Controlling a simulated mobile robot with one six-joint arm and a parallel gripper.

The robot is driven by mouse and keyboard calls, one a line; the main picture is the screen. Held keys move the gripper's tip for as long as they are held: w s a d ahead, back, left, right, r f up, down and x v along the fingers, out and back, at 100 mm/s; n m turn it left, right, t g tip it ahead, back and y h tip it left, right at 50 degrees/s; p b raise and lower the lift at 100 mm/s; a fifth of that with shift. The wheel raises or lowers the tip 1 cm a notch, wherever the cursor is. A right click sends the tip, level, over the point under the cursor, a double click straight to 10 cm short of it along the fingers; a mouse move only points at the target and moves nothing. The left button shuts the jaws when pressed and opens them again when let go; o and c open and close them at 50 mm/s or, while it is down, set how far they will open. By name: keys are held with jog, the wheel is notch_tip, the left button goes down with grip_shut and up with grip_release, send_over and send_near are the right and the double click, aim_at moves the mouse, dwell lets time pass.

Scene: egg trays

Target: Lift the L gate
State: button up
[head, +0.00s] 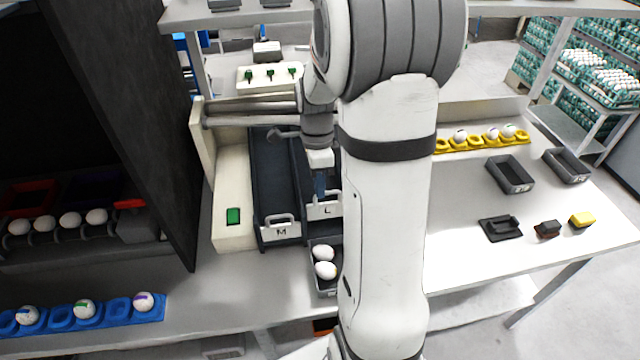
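The L gate (324,211), a pale plate with a handle and the letter L, stands at the near end of a dark lane, its right end cut off by my arm. My gripper (320,197) points down at the L gate's handle, with blue-grey fingers overlapping it in the picture. I cannot tell whether the fingers are apart or closed on the handle. The M gate (281,232), with its own handle, closes the lane to the left.
A dark bin with white eggs (324,253) sits just below the L gate. My arm hides the area to the right. A yellow tray (443,146), dark bins (510,174) and small blocks lie on the right table. A dark panel (125,110) stands at left.

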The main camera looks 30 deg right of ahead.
jog(key=o, duration=0.4)
jog(key=r, duration=0.2)
jog(key=w+r, duration=0.1)
jog(key=r, duration=0.2)
jog(key=r+b, duration=0.1)
jog(key=r, duration=0.1)
jog(key=shift+w+d+r, duration=0.2)
jog(key=shift+r, duration=0.1)
